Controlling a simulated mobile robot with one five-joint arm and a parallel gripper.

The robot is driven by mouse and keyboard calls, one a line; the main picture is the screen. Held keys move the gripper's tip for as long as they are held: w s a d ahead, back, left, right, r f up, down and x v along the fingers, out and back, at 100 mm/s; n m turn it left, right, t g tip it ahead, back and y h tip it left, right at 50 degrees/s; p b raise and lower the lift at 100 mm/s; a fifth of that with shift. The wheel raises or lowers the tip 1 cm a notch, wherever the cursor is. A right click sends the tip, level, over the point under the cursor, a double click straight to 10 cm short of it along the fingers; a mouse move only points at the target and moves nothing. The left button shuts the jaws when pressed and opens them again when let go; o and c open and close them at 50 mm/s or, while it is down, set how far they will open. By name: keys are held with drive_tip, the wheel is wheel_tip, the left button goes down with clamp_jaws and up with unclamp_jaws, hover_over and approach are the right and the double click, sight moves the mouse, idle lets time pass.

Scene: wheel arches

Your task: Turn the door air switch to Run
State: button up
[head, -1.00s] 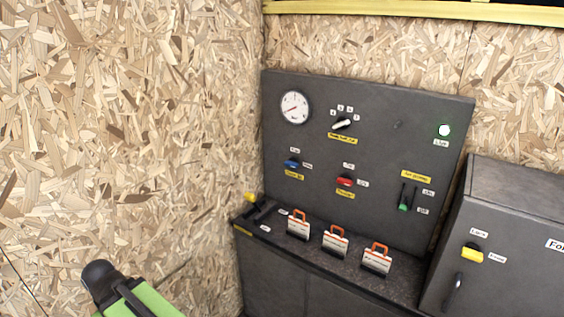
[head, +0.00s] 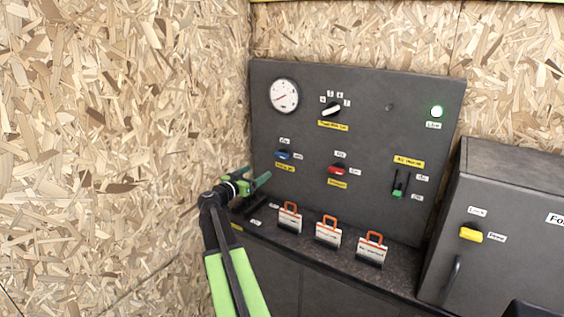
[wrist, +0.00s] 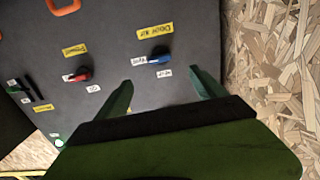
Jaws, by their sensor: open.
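The grey panel (head: 370,110) carries a blue rotary switch (head: 283,156), a red rotary switch (head: 336,170), a black and white selector (head: 331,109) and a green-ended slider (head: 398,192). My gripper (head: 259,175) is open and empty, just left of and below the blue switch in the head view. In the wrist view, the blue switch (wrist: 160,59) shows just beyond the gap between my fingertips (wrist: 161,77), apart from them. The red switch (wrist: 80,75) is left of my fingers there.
The chipboard wall (head: 120,130) stands close left of my arm. Several orange-handled tags (head: 328,233) stand on the ledge below the panel. A grey cabinet (head: 510,190) with a yellow switch (head: 471,234) juts out at right.

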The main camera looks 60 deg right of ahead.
sight(280, 156)
drive_tip(key=d, duration=1.8)
drive_tip(key=shift+s+r, duration=0.15)
drive_tip(key=shift+r, duration=0.15)
